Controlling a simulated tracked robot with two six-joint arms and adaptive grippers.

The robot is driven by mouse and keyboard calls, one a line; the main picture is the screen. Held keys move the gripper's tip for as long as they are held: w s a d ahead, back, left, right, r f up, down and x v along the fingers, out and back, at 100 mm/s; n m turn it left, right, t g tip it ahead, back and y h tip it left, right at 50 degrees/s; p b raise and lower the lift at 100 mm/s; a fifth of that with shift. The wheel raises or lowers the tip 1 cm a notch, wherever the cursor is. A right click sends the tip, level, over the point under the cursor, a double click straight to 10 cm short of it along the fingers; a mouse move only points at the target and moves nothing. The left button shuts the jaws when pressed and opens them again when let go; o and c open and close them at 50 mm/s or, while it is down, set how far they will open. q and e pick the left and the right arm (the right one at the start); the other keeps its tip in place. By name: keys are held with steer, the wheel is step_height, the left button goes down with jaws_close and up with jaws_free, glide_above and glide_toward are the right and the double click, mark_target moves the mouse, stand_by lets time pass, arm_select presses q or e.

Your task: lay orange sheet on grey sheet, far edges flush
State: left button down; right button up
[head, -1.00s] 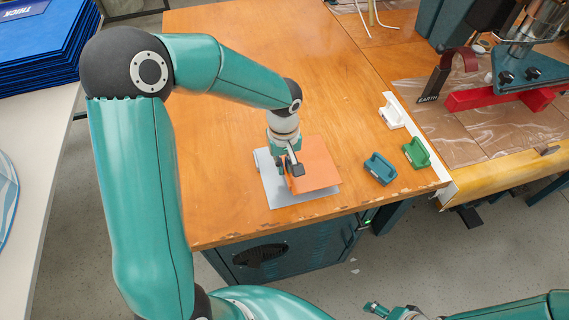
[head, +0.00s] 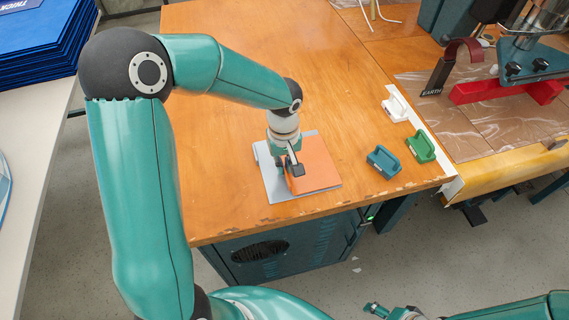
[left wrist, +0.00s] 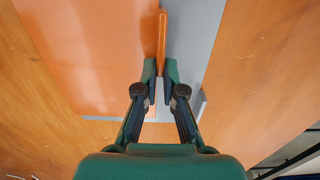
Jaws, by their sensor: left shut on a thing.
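The orange sheet (head: 320,172) lies over the grey sheet (head: 271,184), in the middle of the wooden table's near part. Grey shows along the left side and in a narrow strip at the far edge (head: 308,137), so the far edges are not flush. My left gripper (head: 289,172) is shut on an upright orange strip (left wrist: 162,40) at the orange sheet's left side. The left wrist view also shows the flat orange sheet (left wrist: 95,50) and bare grey sheet (left wrist: 200,40). I cannot tell whether the sheets touch. My right gripper (head: 374,309) is low at the bottom, away from the table.
Blue (head: 383,161), green (head: 420,146) and white (head: 395,104) handled blocks stand on the table's right side. A red-based machine (head: 505,90) stands farther right. The wooden table (head: 225,110) is clear behind and left of the sheets.

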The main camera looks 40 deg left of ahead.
arm_select(q)
steer(key=shift+f, duration=0.25)
steer(key=c, duration=1.2)
jaws_free()
steer(key=shift+r, duration=0.2)
steer(key=shift+s+a+r+p, duration=0.15)
steer(key=shift+r+p, duration=0.1)
steer(key=shift+r, duration=0.3)
steer(key=shift+s+a+r+p, duration=0.1)
steer(key=shift+r+p, duration=0.15)
steer(key=shift+r, duration=0.25)
steer(key=shift+s+a+r+p, duration=0.15)
steer(key=shift+r+p, duration=0.1)
steer(key=shift+r, duration=0.3)
steer(key=s+a+r, duration=0.3)
steer(key=s+a, duration=0.2)
steer(key=s, duration=0.1)
steer(key=shift+p, duration=0.4)
steer(key=shift+s, duration=0.1)
